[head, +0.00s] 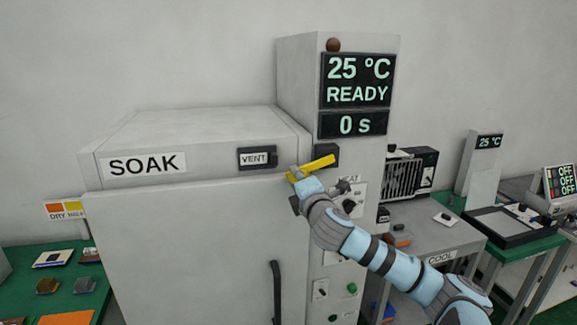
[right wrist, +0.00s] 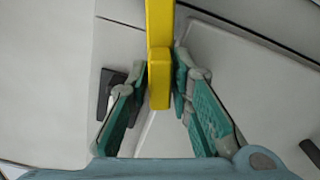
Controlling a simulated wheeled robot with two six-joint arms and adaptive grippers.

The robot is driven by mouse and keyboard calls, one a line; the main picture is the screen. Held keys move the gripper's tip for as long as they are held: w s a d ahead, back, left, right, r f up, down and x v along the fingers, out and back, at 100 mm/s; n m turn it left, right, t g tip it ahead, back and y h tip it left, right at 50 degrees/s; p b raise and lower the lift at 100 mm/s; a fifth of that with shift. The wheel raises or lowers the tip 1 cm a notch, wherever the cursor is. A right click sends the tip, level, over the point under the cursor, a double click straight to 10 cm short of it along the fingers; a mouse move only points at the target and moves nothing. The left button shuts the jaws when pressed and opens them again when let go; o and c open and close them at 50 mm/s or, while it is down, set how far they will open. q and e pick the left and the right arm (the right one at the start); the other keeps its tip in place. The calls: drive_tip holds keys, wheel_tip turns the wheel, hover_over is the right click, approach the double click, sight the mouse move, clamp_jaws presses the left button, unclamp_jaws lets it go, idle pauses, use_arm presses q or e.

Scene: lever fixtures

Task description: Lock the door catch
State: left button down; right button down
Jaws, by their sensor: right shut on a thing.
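The door catch is a yellow lever (head: 320,163) at the upper right edge of the grey SOAK oven's door (head: 190,240), beside the control column. It lies tilted, its right end higher than its left. My right gripper (head: 297,177) is at the lever's left end. In the right wrist view the yellow lever (right wrist: 160,25) runs down between the two green-padded fingers of the right gripper (right wrist: 160,78), which are shut on it. The gripper hides part of the catch's mount. The door looks closed against the oven body. My left gripper is not in view.
A dark vertical door handle (head: 276,292) is on the door's lower right. The VENT slider (head: 257,158) is left of the catch. The column display (head: 357,80) reads 25 °C READY. A grey COOL table (head: 425,222) stands right; a green table (head: 60,275) stands left.

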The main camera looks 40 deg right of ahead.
drive_tip(key=shift+s+d+f+n, duration=0.1)
drive_tip(key=shift+d+f+n, duration=0.1)
drive_tip(key=shift+f+n, duration=0.15)
drive_tip(key=shift+d+f+n, duration=0.1)
drive_tip(key=shift+f+n, duration=0.15)
drive_tip(key=shift+n, duration=0.2)
drive_tip(key=shift+s+d+f+n+p, duration=0.2)
drive_tip(key=shift+d+f+n+p, duration=0.25)
drive_tip(key=shift+n, duration=0.3)
drive_tip(key=shift+s+d+f+n+p, duration=0.1)
drive_tip(key=shift+s+f+n+p, duration=0.1)
drive_tip(key=shift+f+n, duration=0.45)
drive_tip(key=shift+r, duration=0.1)
drive_tip(key=c, duration=1.6)
unclamp_jaws()
drive_tip(key=shift+o, duration=0.2)
drive_tip(key=shift+d, duration=0.1)
